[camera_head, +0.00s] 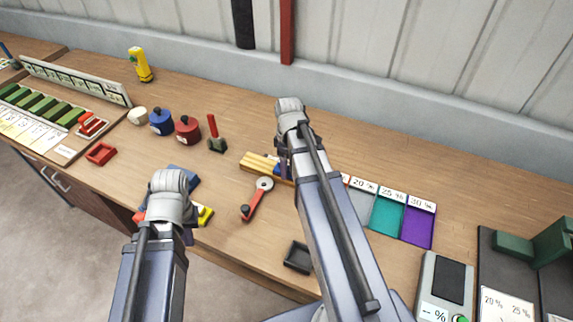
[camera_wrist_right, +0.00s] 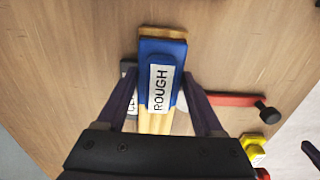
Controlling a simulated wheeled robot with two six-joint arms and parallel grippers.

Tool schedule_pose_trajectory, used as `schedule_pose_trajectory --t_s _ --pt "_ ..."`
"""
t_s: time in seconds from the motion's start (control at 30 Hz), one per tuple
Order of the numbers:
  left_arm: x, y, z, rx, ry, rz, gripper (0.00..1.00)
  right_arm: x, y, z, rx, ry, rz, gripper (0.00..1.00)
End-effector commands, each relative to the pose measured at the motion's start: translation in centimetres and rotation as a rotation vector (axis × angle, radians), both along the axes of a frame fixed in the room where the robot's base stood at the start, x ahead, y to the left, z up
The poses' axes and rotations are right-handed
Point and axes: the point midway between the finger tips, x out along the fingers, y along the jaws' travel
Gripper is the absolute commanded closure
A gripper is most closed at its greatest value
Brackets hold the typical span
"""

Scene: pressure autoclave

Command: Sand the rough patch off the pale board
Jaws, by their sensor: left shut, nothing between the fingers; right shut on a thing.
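The pale board (camera_head: 258,163) lies on the workbench near the middle of the head view. It also shows in the right wrist view (camera_wrist_right: 155,123), running lengthwise under a blue block (camera_wrist_right: 160,75) with a white label reading "ROUGH". My right gripper (camera_wrist_right: 161,97) is shut on this block, one finger at each side, with the block on or just over the board. In the head view my right arm hides most of the block. The rough patch cannot be made out. My left gripper (camera_head: 188,236) is shut and empty at the bench's front, partly hidden behind its own wrist.
A red-handled tool (camera_head: 255,201) lies just in front of the board. A yellow block (camera_head: 205,215) and a blue piece (camera_head: 184,175) are by my left gripper. A black tray (camera_head: 298,257) is at the front edge. Coloured trays (camera_head: 386,216) stand right.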

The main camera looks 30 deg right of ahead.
Motion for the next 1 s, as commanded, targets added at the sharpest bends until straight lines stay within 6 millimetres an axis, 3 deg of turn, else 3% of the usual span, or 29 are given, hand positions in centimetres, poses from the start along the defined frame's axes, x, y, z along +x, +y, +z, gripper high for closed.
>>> schedule_pose_trajectory --t_s 0.27,0.63,1.0 --pt "0.0 0.0 -0.1 0.000 0.000 0.000 1.00 0.5 0.4 -0.1 0.001 0.000 0.002 0.83" --pt "0.0 0.0 0.1 0.000 0.000 0.000 1.00 2.8 2.3 0.1 0.001 -0.001 0.002 0.83" --pt "0.0 0.0 0.1 0.000 0.000 0.000 1.00 3.4 2.8 0.1 0.000 0.000 0.001 0.83"
